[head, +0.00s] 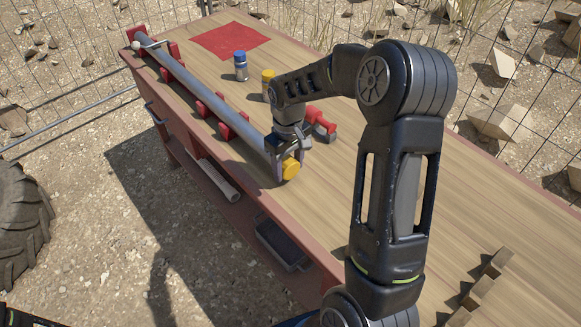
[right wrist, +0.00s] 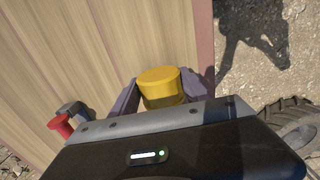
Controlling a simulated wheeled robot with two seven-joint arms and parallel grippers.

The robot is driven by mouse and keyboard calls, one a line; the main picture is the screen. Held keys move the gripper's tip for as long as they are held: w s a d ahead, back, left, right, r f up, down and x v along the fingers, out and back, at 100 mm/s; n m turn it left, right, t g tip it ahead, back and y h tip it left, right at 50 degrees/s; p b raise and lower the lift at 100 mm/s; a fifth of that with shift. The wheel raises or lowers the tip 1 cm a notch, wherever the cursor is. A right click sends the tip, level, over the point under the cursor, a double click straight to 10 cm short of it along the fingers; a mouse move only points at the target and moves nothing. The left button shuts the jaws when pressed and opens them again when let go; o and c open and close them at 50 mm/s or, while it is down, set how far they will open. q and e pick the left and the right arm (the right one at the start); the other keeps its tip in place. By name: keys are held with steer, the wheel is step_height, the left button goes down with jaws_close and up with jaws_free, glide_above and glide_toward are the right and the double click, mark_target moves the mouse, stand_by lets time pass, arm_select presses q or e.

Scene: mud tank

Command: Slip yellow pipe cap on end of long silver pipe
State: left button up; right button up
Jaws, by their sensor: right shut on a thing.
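The long silver pipe (head: 205,92) lies along the left edge of the workbench on red supports. Its near end reaches my right gripper (head: 289,166). The yellow pipe cap (head: 291,168) is between the fingers of my right gripper, which is shut on it, at the pipe's near end. The cap also shows between the fingers in the right wrist view (right wrist: 158,82). The gripper hides the joint, so I cannot tell whether the cap is around the pipe end or only against it. My left gripper is not in view.
A red-handled tool (head: 320,122) lies near my right gripper. A red mat (head: 229,41) lies at the far end, and notched wooden blocks (head: 482,287) at the near right.

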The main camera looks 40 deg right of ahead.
steer(key=shift+w+a, duration=0.1)
steer(key=shift+w, duration=0.8)
steer(key=o, duration=1.1)
steer(key=shift+r, duration=0.1)
step_height(320, 180, up, 8)
steer(key=shift+f+b, duration=0.2)
steer(key=shift+b, duration=0.2)
